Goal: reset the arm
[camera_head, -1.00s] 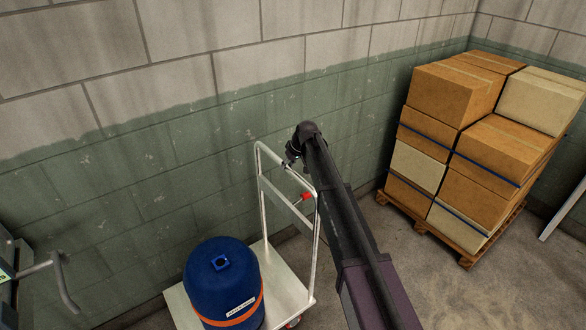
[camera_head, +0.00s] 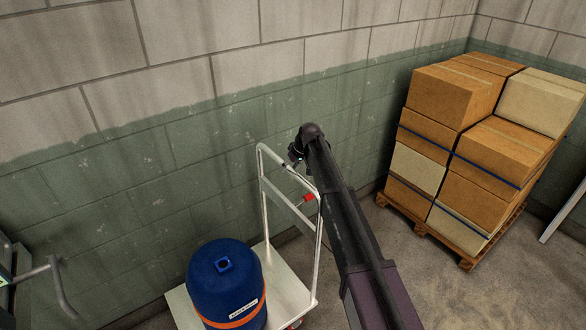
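My arm (camera_head: 345,220) reaches up from the bottom of the head view, past the right side of a white trolley's handle. Its end bends over near the handle's top. My gripper (camera_head: 293,163) is only a small dark shape at the arm's end, partly hidden behind it. Whether its fingers are open or shut does not show.
The white trolley (camera_head: 291,291) carries a blue drum (camera_head: 222,275) with an orange band. A red piece (camera_head: 309,197) shows at its handle. Strapped boxes (camera_head: 455,95) stand on a wooden pallet (camera_head: 468,263) at right. A block wall (camera_head: 130,190) runs behind. A grey bar (camera_head: 60,285) is at left.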

